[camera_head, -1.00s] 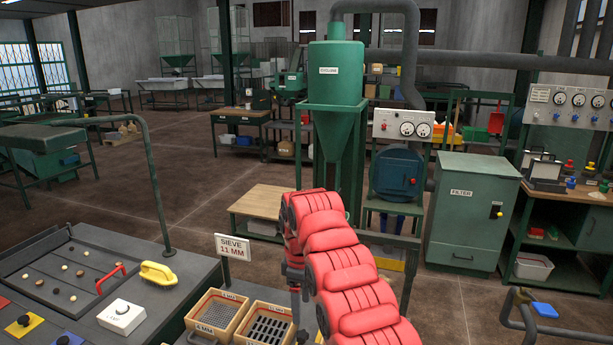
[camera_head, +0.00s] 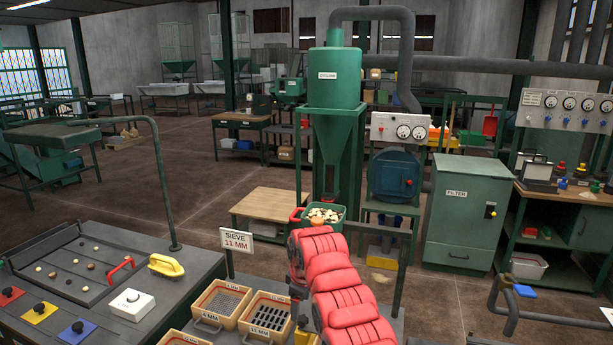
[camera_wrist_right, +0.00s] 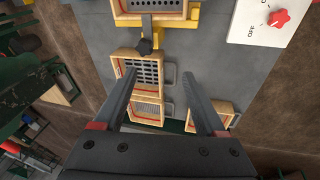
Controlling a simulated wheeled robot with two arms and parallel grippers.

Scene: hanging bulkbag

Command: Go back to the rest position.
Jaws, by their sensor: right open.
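My right arm comes up from the bottom of the head view in red padded covers. Its gripper (camera_head: 299,310) points down at the near side of that arm and is partly hidden by it. In the right wrist view the two dark fingers of this gripper (camera_wrist_right: 158,78) stand wide apart with nothing between their tips. Beyond them lie wooden-framed sieves, one with slots (camera_wrist_right: 150,72). The slotted sieve (camera_head: 267,315) also shows in the head view, left of the gripper. My left gripper is in neither view.
A green bin of pale pieces (camera_head: 325,215) stands below the cyclone (camera_head: 335,78), just beyond my arm. A sign reading SIEVE 11 MM (camera_head: 236,240) stands left of the arm. The grey bench (camera_head: 190,290) fills the lower left. Open floor (camera_head: 440,315) lies right.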

